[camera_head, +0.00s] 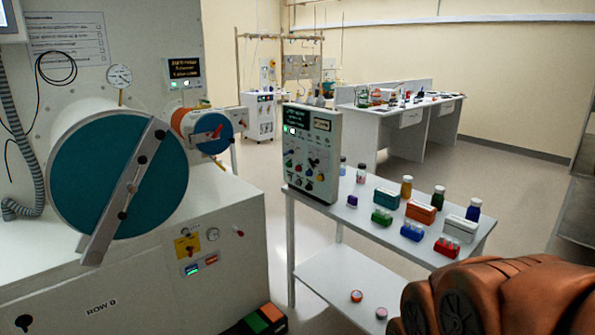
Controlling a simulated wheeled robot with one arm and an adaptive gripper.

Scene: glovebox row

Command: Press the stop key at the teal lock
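The large lock has a round teal door (75,165) with a slanted grey metal bar (125,190) across its face, at the left on a white cabinet. On the cabinet front below and right of it are a yellow plate (186,246) with a small knob, a green-lit key (192,269) and a red-lit key (211,259). Their lettering is too small to read. A smaller lock (212,145) with a teal face and orange rim sits behind it. My gripper is not in view; only orange-brown links of my arm show at the lower right.
A white table (375,235) holds an upright control panel (311,155) with several coloured buttons, plus bottles and coloured racks. Its lower shelf (335,290) bears two small round items. An orange-and-green box (262,320) lies by the cabinet's base. Open floor lies behind the table.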

